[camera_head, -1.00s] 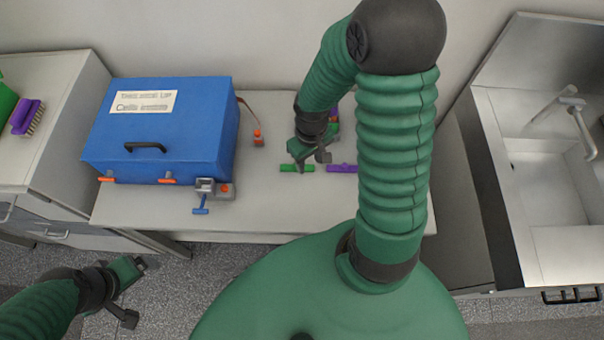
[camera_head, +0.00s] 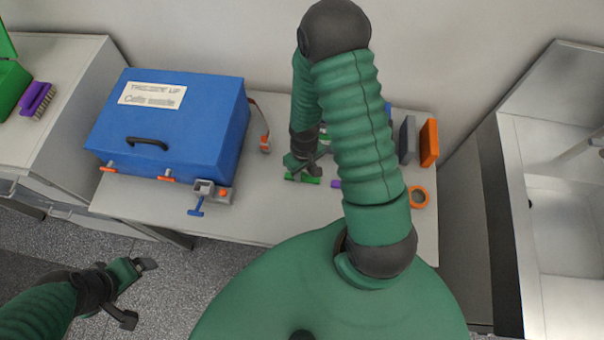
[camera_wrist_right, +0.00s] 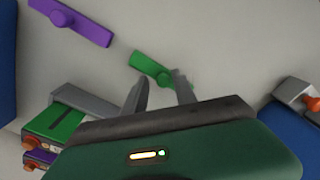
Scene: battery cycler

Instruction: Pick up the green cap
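The green cap (camera_head: 308,180) is a flat green bar with a raised knob, lying on the grey table right of the blue box. It also shows in the right wrist view (camera_wrist_right: 152,69). My right gripper (camera_head: 303,170) is over it, pointing down. In the right wrist view its two fingertips (camera_wrist_right: 159,76) are apart, with part of the cap visible between and beyond them. I cannot tell whether they touch the cap. My left gripper (camera_head: 140,292) is open and empty, low at the left, away from the table.
A blue box (camera_head: 178,123) stands on the table's left. A purple cap (camera_wrist_right: 70,20) lies near the green one. A green-topped block (camera_wrist_right: 55,125) is close to my right gripper. A grey block (camera_head: 407,140), orange block (camera_head: 429,143) and orange ring (camera_head: 419,197) stand at right.

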